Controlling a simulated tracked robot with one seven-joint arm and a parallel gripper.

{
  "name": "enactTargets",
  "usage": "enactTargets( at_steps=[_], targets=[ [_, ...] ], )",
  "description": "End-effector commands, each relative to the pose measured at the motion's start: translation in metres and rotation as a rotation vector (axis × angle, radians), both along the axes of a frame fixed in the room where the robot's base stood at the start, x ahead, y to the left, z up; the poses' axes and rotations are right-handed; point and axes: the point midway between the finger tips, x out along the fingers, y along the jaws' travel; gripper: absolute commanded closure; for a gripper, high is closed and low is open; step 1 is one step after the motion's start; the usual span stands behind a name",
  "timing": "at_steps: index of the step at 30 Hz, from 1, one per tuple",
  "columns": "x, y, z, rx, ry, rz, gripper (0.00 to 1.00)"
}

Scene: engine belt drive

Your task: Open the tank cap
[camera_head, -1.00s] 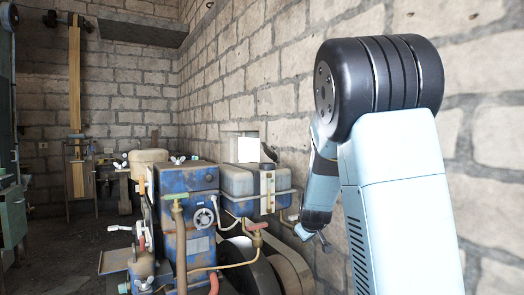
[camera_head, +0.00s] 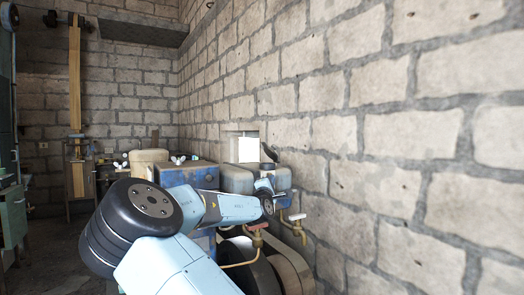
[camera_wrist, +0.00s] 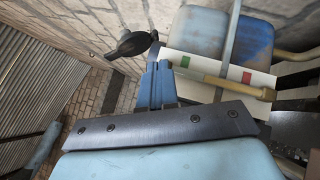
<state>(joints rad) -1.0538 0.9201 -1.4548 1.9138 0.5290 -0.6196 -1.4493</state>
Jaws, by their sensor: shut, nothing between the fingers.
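The blue tank (camera_head: 278,178) stands by the brick wall, partly hidden by my arm; it also shows in the wrist view (camera_wrist: 195,35), blue and worn. A dark rounded piece on a short stalk (camera_head: 268,152) stands up at the tank's far side. The wrist view shows this piece (camera_wrist: 132,44) left of the tank; I cannot tell whether it is the tank cap. My gripper (camera_head: 268,206) is in front of the tank in the head view. In the wrist view my gripper (camera_wrist: 158,72) is shut and empty, close to the tank's edge, apart from the dark piece.
A yellowish pipe (camera_wrist: 222,86) and a white strip with green and red marks (camera_wrist: 245,75) lie beside the tank. A red-handled valve (camera_head: 258,227) and a large wheel (camera_head: 292,268) are below. The brick wall (camera_head: 400,150) bounds the right.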

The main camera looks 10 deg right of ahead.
Motion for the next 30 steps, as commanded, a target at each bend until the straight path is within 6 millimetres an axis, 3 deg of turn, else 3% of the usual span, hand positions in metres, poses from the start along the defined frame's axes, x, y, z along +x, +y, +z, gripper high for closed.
enactTargets(
  at_steps=[1,3,9,17,30],
  targets=[
    [0.002,0.02,0.011,-0.068,-0.023,0.014,1.0],
    [0.003,0.04,0.025,-0.142,-0.053,0.029,1.0],
    [0.002,0.072,0.045,-0.252,-0.1,0.048,1.0],
    [0.021,0.067,0.059,-0.262,-0.107,0.049,1.0],
    [0.082,0.044,0.091,-0.26,-0.106,0.048,1.0]
  ],
)
